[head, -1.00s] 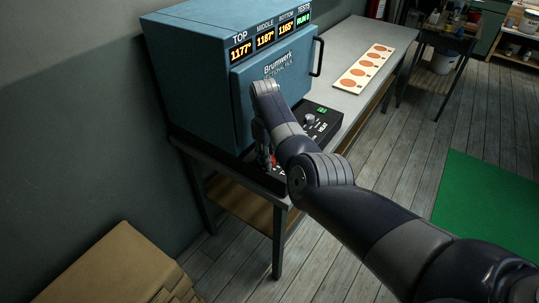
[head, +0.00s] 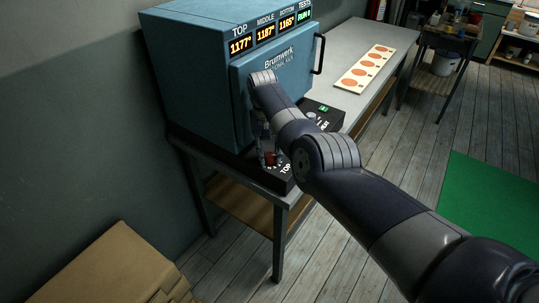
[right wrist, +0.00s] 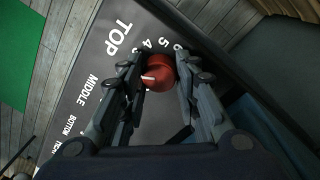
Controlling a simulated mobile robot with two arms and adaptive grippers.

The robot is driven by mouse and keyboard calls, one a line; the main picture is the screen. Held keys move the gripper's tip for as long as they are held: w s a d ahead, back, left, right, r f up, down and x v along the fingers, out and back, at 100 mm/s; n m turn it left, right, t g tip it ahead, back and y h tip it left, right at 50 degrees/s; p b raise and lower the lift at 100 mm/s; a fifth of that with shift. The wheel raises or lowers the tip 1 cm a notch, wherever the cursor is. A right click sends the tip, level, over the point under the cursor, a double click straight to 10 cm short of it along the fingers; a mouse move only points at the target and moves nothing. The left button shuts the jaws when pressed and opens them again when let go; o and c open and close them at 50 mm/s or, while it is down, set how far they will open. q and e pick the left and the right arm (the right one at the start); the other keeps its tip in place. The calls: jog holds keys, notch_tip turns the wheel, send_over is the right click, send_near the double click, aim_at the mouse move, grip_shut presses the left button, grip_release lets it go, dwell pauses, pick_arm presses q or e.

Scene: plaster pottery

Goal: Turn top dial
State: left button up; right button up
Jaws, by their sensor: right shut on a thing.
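The top dial is a red knob (right wrist: 161,78) with a white pointer mark, on a black panel beside the word TOP. The dial (head: 270,158) also shows in the head view, at the near left end of the panel. My right gripper (right wrist: 158,68) is shut on the dial, one finger on each side. In the head view my right gripper (head: 267,155) reaches down in front of the kiln. My left gripper is not in view.
The blue kiln (head: 195,85) stands behind the panel (right wrist: 118,60), its display (head: 267,33) showing 1177, 1187 and 1165. A board with orange discs (head: 350,82) lies farther along the grey table (head: 338,46). Cardboard (head: 95,265) lies at the lower left.

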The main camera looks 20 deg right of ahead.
aim_at(268, 155)
jog(key=shift+w+r+m, duration=0.1)
jog(key=shift+m, duration=0.3)
jog(key=o, duration=1.1)
jog(key=r, duration=0.7)
jog(key=shift+a+r, duration=0.25)
jog(key=shift+a, duration=0.05)
